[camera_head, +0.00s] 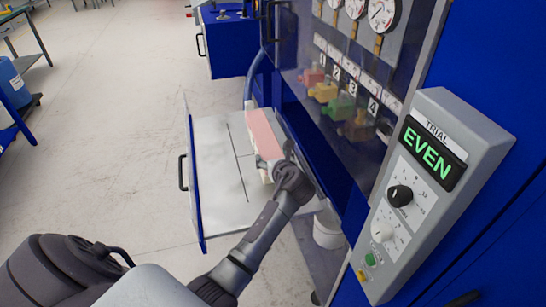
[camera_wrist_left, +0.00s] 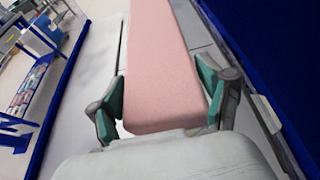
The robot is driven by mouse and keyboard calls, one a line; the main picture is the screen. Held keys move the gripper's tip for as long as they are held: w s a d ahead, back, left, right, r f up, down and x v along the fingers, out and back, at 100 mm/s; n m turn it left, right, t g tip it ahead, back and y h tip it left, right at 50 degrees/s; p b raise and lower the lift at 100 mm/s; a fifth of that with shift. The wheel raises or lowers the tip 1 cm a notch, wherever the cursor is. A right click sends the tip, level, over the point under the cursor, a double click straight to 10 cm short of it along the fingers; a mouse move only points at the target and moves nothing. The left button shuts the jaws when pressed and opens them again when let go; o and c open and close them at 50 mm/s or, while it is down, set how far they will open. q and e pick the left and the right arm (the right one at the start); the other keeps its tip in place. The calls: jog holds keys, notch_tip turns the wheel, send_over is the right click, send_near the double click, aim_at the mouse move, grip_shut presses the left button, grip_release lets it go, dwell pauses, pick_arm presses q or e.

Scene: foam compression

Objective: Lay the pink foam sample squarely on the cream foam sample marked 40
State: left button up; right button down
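The pink foam sample (camera_head: 263,133) is a long bar over the pale pulled-out tray in the head view. It also runs up the middle of the left wrist view (camera_wrist_left: 160,75). In the head view my left gripper (camera_head: 277,172) is at the near end of the bar. A cream-white patch shows below that end, but I cannot tell if it is the cream foam. No 40 mark is readable. My right gripper is not in view.
The tray (camera_head: 218,165) has blue sides and dark lines on its surface; its left part is bare. A blue cabinet with gauges and a clear panel (camera_head: 345,95) stands close on the right. A grey control box (camera_head: 435,190) reads TRIAL EVEN.

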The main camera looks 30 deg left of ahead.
pick_arm(q)
jog(key=shift+o, duration=0.9)
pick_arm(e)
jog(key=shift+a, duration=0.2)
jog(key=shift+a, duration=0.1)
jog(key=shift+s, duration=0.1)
pick_arm(q)
jog(key=shift+s+d+r, duration=0.15)
jog(key=shift+r, duration=0.05)
jog(key=v, duration=1.1)
jog(key=shift+d+r+b, duration=0.2)
jog(key=shift+d+b, duration=0.05)
jog(key=shift+b, duration=0.2)
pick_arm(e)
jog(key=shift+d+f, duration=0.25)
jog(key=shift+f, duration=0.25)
pick_arm(q)
jog(key=shift+s, duration=0.1)
